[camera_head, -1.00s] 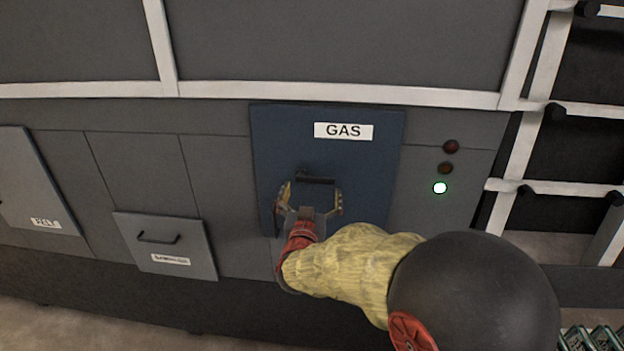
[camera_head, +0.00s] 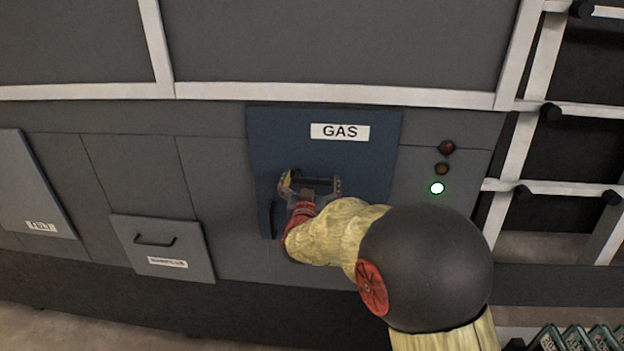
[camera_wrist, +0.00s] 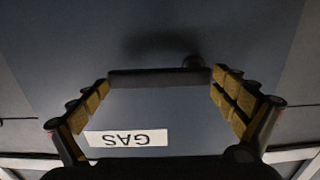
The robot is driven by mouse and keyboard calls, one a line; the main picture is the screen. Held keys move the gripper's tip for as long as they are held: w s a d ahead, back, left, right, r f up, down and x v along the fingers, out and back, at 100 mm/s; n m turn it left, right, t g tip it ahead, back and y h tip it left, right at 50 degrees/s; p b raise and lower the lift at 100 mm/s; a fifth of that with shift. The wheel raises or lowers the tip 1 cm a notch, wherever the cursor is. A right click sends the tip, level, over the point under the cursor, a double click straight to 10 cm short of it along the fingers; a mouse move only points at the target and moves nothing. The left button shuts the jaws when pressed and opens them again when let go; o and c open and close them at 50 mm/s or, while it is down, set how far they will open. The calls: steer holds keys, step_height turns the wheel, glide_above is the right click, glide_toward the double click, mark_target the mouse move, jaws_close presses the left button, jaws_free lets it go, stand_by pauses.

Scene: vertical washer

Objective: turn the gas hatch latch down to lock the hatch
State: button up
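The blue gas hatch (camera_head: 365,185) with its GAS label stands closed-looking in the head view. A dark horizontal bar, seemingly the latch (camera_wrist: 155,77), lies across the hatch front in the wrist view, with a round knob behind its right part. That view shows the label upside down. My gripper (camera_head: 311,180) is in front of the bar, fingers spread wide. In the wrist view my gripper (camera_wrist: 160,82) has one finger by each end of the bar; I cannot tell if they touch it. My wrist hides the hatch's lower middle.
A dark vertical handle (camera_head: 271,218) shows at the hatch's left edge. A drawer (camera_head: 165,250) with a handle is at lower left. A white-framed rack (camera_head: 565,188) stands at the right.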

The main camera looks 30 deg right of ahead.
steer(key=c, duration=1.4)
